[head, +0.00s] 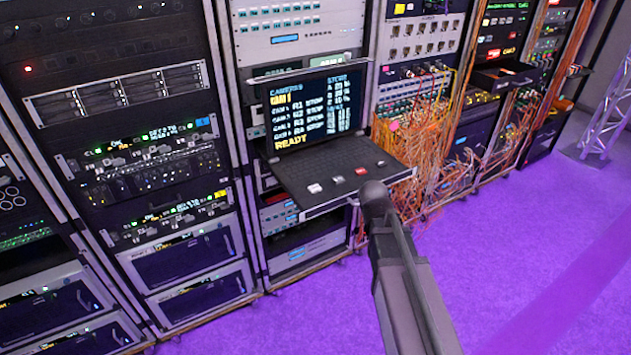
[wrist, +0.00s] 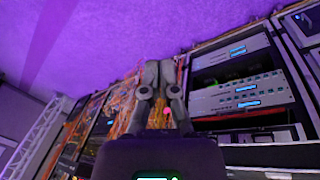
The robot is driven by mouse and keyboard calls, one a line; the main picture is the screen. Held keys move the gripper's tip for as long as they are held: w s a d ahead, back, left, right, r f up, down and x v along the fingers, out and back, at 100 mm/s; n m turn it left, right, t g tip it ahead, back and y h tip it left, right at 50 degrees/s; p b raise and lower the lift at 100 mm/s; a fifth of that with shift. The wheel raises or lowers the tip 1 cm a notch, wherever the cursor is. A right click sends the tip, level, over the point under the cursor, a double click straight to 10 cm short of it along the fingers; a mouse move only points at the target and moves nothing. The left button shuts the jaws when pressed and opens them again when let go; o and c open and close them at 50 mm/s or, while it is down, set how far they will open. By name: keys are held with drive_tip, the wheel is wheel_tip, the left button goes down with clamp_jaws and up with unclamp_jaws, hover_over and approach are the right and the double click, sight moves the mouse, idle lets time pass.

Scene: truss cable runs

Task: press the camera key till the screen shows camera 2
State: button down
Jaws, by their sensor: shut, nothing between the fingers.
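The screen (head: 315,105) on the pull-out console in the middle rack is lit. It reads CAMERAS, with CAM 1 below, several camera rows and READY at the bottom. I cannot read which is the camera key. In the wrist view my gripper (wrist: 158,68) is shut and empty, with purple floor and racks behind it.
Racks of equipment stand in a row on both sides. Loose orange cables (head: 425,150) hang just right of the console. A metal truss (head: 610,110) stands at the far right. The purple floor (head: 540,240) in front is clear.

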drive_tip(key=w+a+r+t+h+p, duration=0.3)
drive_tip(key=w+a+r+p, duration=0.3)
drive_tip(key=w+a+r, duration=0.5)
wheel_tip(320, 180, up, 4)
drive_tip(key=r+t+h+p, duration=0.1)
drive_tip(key=t+p, duration=0.2)
hover_over(319, 186)
drive_tip(key=s+a, duration=0.1)
drive_tip(key=a, duration=0.1)
drive_tip(key=shift+s+d+f, duration=0.1)
drive_tip(key=shift+d+f, duration=0.1)
drive_tip(key=shift+f, duration=0.05)
drive_tip(key=shift+f, duration=0.25)
wheel_tip(319, 186, down, 8)
drive_tip(key=b, duration=0.8)
drive_tip(key=shift+f+b, duration=0.15)
drive_tip(key=shift+b, duration=0.2)
drive_tip(key=shift+s+f+b, duration=0.1)
drive_tip(key=shift+f+b, duration=0.7)
drive_tip(key=shift+f, duration=0.05)
idle(0.8)
drive_tip(key=shift+r, duration=0.1)
drive_tip(key=shift+r+p, duration=0.75)
drive_tip(key=shift+p, duration=0.1)
